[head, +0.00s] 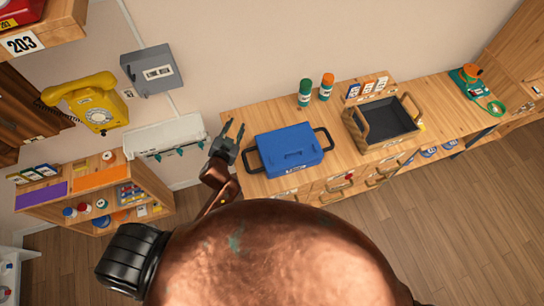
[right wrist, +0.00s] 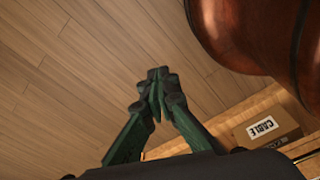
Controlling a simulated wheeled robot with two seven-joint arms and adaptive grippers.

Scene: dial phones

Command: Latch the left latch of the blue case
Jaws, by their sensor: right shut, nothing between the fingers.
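The blue case (head: 290,146) lies on the wooden counter with its lid down, a dark loop at each side and a small handle on top. Its latches are too small to make out, so I cannot tell whether the left one is fastened. My left gripper (head: 234,126) is just left of the case, near the counter's left end, with its two fingers apart and nothing between them. It looks clear of the case. My right gripper (right wrist: 157,98) shows only in the right wrist view, shut and empty, over the wooden floor.
A wooden tray with a dark inside (head: 384,121) stands right of the case. A green bottle (head: 304,93) and an orange-topped bottle (head: 326,87) stand behind it. A yellow dial phone (head: 92,102) hangs at left. A cardboard box marked CABLE (right wrist: 266,127) shows in the right wrist view.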

